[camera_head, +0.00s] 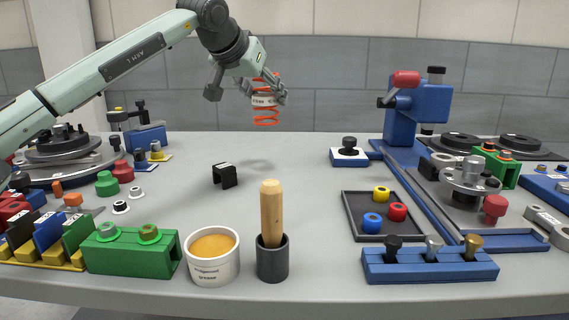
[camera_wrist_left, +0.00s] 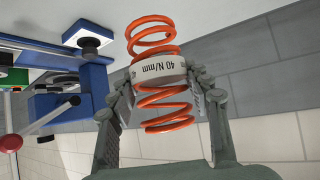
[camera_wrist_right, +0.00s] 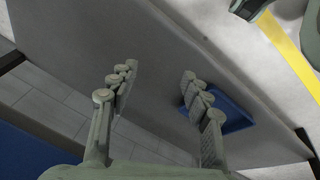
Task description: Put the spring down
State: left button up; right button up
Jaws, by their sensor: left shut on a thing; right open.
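The spring (camera_head: 266,117) is an orange coil with a white band around its middle. My left gripper (camera_head: 263,92) is shut on the spring and holds it upright in the air above the back of the table. In the left wrist view the spring (camera_wrist_left: 150,47) sits between the fingers, which press on the white band marked "40 N/mm". My right gripper (camera_wrist_right: 160,85) is open and empty in the right wrist view; it is not in the head view.
Below the spring the grey table (camera_head: 300,170) is clear. A black block (camera_head: 225,176) stands nearby. In front are a grease tub (camera_head: 212,268), a wooden-handled brush in a dark cup (camera_head: 272,262) and a black tray (camera_head: 350,229). A blue fixture (camera_head: 412,115) rises at the right.

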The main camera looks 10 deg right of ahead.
pick_arm(q)
jog(key=s+d+f, duration=0.2)
jog(key=s+f, duration=0.1)
jog(key=s+d+f, duration=0.2)
jog(key=s+f, duration=0.1)
jog(key=s+d+f, duration=0.2)
jog(key=s+f, duration=0.1)
jog(key=f, duration=0.1)
jog(key=shift+s, duration=0.15)
jog(key=shift+f, duration=0.15)
pick_arm(e)
jog(key=shift+s+r, duration=0.3)
jog(key=shift+r, duration=0.35)
pick_arm(q)
jog(key=shift+a+f, duration=0.1)
jog(key=shift+b, duration=0.3)
jog(key=o, duration=1.6)
jog(key=shift+f, duration=0.1)
jog(key=shift+c, duration=0.2)
pick_arm(e)
jog(key=shift+w+a+r, duration=0.1)
jog(key=shift+w+r, duration=0.05)
jog(key=shift+r, duration=0.35)
